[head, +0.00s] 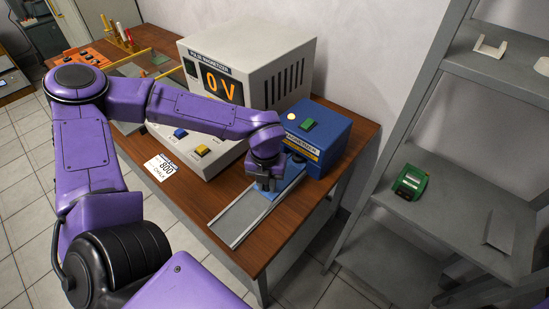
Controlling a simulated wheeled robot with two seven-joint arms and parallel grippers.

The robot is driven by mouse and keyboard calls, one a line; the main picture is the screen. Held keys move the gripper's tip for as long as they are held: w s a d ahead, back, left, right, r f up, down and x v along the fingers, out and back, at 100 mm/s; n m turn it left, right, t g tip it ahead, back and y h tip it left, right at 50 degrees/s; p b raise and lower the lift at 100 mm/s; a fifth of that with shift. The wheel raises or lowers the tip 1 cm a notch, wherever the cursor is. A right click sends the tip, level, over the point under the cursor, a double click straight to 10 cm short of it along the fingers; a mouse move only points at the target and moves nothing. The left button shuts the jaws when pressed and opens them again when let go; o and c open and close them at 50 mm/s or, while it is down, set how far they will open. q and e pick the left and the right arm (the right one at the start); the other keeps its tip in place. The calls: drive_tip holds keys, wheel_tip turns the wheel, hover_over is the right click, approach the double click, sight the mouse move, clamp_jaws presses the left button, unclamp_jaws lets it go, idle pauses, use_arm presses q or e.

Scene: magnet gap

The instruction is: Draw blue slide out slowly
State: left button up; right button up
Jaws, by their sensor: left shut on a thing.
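The blue slide (289,178) lies in a grey metal track (243,217) that runs out from the front of a blue box (333,142). The track's near end is bare. My left gripper (266,186) points down over the slide and is shut on a part of it; its fingertips and the gripped part are mostly hidden by the wrist. The slide's inner end meets the blue box. My right gripper is not in view.
A beige pulse magnetizer (248,62) showing "0 V" stands behind my left arm. A printed card (160,167) lies on the wooden table (197,208). A grey shelf (452,222) at the right holds a green device (410,182). The table's front edge is close to the track.

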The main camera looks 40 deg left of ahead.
sight(223, 233)
use_arm(q)
drive_tip(key=s+p, duration=0.4)
drive_tip(key=s, duration=0.2)
drive_tip(key=shift+a, duration=0.2)
drive_tip(key=s+p, duration=0.9)
drive_tip(key=shift+s+a+p, duration=0.1)
drive_tip(key=shift+a+p, duration=0.2)
drive_tip(key=shift+a, duration=0.1)
drive_tip(key=shift+s+f+p, duration=0.1)
drive_tip(key=shift+s+p, duration=0.3)
drive_tip(key=shift+s, duration=0.2)
drive_tip(key=shift+f, duration=0.15)
drive_tip(key=o, duration=0.8)
